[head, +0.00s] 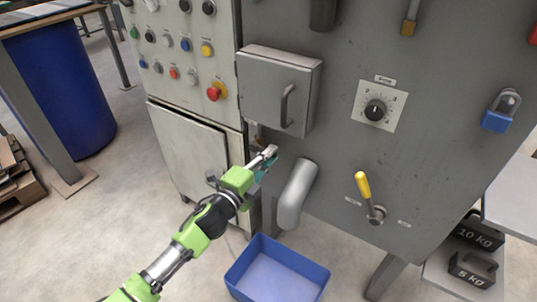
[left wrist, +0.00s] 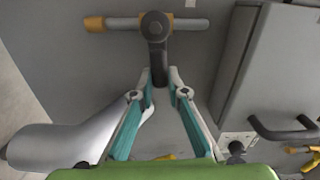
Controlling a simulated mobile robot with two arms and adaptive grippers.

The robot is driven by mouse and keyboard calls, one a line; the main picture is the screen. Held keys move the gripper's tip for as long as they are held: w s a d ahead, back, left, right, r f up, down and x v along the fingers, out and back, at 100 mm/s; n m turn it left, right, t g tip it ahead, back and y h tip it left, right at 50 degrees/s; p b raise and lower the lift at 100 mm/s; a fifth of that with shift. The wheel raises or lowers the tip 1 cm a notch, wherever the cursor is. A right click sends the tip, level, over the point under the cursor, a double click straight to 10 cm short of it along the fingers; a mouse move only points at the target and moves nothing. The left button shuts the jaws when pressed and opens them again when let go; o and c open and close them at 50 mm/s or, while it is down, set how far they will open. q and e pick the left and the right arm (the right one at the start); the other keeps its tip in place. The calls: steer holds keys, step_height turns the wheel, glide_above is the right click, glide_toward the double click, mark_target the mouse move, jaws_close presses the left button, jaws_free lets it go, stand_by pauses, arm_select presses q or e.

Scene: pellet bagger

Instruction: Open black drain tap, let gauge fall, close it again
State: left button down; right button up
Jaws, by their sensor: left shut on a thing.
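The black drain tap (left wrist: 156,45) shows in the left wrist view, on a short grey pipe (left wrist: 120,24) with an orange-brown end, against the grey panel. Its lever points down in that picture, towards my gripper. My left gripper (left wrist: 159,90) is shut on the lever's end, with one teal-padded finger on each side. In the head view, my left gripper (head: 267,158) reaches in below the grey box and largely hides the tap. No pressure gauge can be made out. My right gripper is not in view.
A grey bent pipe (head: 297,194) sticks out just right of my left gripper, above a blue bin (head: 275,274) on the floor. The grey box (head: 270,88) with a handle is just above. A yellow lever (head: 365,188) is further right.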

arm_select(q)
steer(key=shift+f+m, duration=0.4)
steer(key=shift+m, duration=0.2)
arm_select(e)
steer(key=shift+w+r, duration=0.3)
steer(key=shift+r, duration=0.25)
arm_select(q)
steer(key=c, duration=2)
jaws_free()
steer(key=shift+o, duration=0.2)
steer(key=v, duration=1.2)
